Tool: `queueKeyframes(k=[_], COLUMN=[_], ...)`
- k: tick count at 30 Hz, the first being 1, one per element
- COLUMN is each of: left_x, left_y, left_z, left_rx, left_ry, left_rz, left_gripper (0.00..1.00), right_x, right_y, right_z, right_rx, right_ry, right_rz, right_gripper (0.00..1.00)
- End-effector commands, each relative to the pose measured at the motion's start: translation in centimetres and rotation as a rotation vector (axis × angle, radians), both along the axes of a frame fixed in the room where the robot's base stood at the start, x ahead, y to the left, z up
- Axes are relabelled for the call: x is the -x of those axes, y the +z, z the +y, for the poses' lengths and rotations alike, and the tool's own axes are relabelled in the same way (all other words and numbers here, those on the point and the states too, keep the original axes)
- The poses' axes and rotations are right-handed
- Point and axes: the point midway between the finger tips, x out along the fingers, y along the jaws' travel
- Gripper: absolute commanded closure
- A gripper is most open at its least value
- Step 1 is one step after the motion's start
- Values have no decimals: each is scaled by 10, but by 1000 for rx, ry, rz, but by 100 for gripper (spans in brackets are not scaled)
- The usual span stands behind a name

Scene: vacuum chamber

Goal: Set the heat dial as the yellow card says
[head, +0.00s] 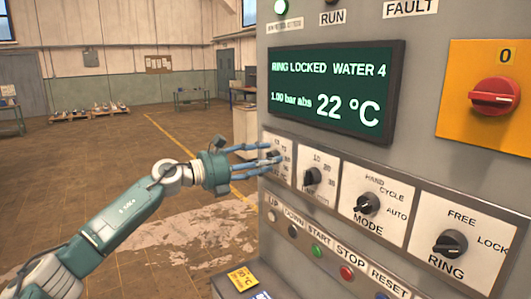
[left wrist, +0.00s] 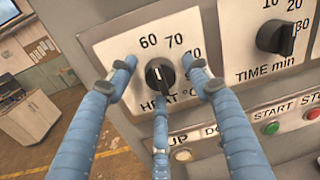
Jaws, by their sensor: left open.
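The heat dial (left wrist: 160,75) is a black knob on a white plate, marked 60 and 70, with a further number partly hidden by a finger. Its pale pointer mark is small, and I cannot tell its exact setting. My left gripper (left wrist: 159,72) is open, its blue fingers spread around the dial; I cannot tell whether they touch it. In the head view the left gripper (head: 268,153) reaches the panel from the left and partly covers the heat plate (head: 287,173).
The time dial (head: 312,176), mode dial (head: 367,204) and ring dial (head: 449,244) sit to the right. Below is a button row with green start (head: 317,251) and red stop (head: 346,272). The screen (head: 335,93) reads RING LOCKED, WATER 4, 22 °C. Open floor lies left.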

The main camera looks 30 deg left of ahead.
Motion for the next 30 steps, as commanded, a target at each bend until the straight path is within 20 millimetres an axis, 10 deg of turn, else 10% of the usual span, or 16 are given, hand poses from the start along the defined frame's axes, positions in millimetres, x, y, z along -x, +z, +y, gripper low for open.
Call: queueKeyframes(k=[7,14,30], left_x=[-1,-1,-1], left_y=[-1,0,-2], left_z=[0,0,0], left_rx=[0,0,-123], left_ry=[1,1,1], left_rz=[0,0,-54], left_gripper=[50,94,95], right_x=[0,0,0], right_y=[0,0,-17], right_z=[2,6,5], right_rx=[-2,-7,-6], right_ry=[-2,-2,-3], right_rz=[-1,-1,-1], right_gripper=[60,60,60])
